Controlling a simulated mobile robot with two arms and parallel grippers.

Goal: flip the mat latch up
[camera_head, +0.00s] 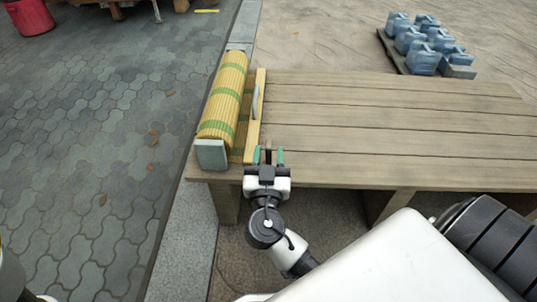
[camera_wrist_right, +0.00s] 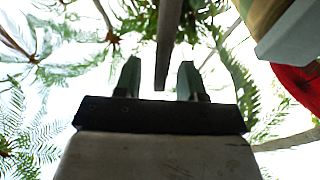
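The rolled mat (camera_head: 222,98), yellow with green bands, lies along the left end of the plank table. A light wooden strip (camera_head: 258,115) runs along its right side. A small grey latch (camera_head: 255,102) lies lengthwise along this strip. My right gripper (camera_head: 268,157) is at the table's front edge, in front of the strip and short of the latch. Its green-tipped fingers are apart. In the right wrist view, the open gripper (camera_wrist_right: 158,80) has a dark bar (camera_wrist_right: 168,40) showing between its fingers; I cannot tell whether it touches them. My left gripper is out of view.
The plank table (camera_head: 390,125) is bare to the right of the mat. A grey-green end block (camera_head: 211,154) stands at the mat's near end. Blue jugs (camera_head: 425,60) stand on a dark pallet beyond the table. A red bucket (camera_head: 29,16) is at the far left on the paving.

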